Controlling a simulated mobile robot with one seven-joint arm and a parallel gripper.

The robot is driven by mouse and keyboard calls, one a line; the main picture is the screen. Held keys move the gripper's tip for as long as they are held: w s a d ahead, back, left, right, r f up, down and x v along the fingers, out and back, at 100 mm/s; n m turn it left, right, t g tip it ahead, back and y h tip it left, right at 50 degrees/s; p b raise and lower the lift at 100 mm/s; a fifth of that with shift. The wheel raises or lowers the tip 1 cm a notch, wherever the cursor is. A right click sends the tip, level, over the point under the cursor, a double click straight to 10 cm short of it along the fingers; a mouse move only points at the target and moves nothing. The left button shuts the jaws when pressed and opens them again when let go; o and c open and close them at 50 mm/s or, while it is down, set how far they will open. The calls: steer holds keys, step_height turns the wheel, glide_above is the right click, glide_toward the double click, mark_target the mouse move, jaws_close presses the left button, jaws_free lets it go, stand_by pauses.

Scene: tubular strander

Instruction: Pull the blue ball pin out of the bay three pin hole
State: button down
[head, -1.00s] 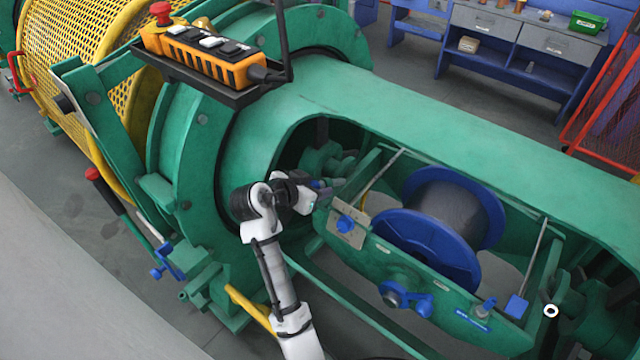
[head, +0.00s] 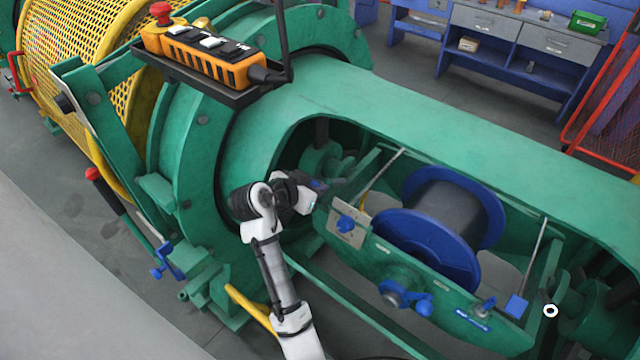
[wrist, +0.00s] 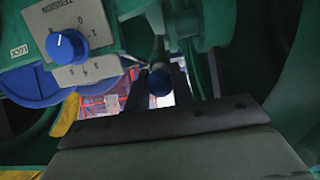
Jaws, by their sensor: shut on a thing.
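In the wrist view the blue ball (wrist: 158,82) of the pin sits between the two dark fingers of my gripper (wrist: 158,88), which is shut on it. In the head view my gripper (head: 322,185) reaches into the left end of the green cradle opening, left of the tension dial plate. Only a small bluish patch shows at the fingers there. The pin's shank and the pin hole are hidden, so I cannot tell how deep the pin sits.
The tension plate with its blue knob (wrist: 67,46) is close beside my gripper; the knob also shows in the head view (head: 346,223). A blue spool (head: 425,245) fills the cradle to the right. Green frame walls (head: 285,110) surround the opening closely.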

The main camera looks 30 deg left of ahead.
steer(key=shift+s+r, duration=0.15)
steer(key=shift+p+v, duration=1.55)
steer(key=shift+v, duration=1.3)
steer(key=shift+s, duration=0.1)
steer(key=shift+p+v, duration=0.75)
steer(key=shift+v, duration=0.65)
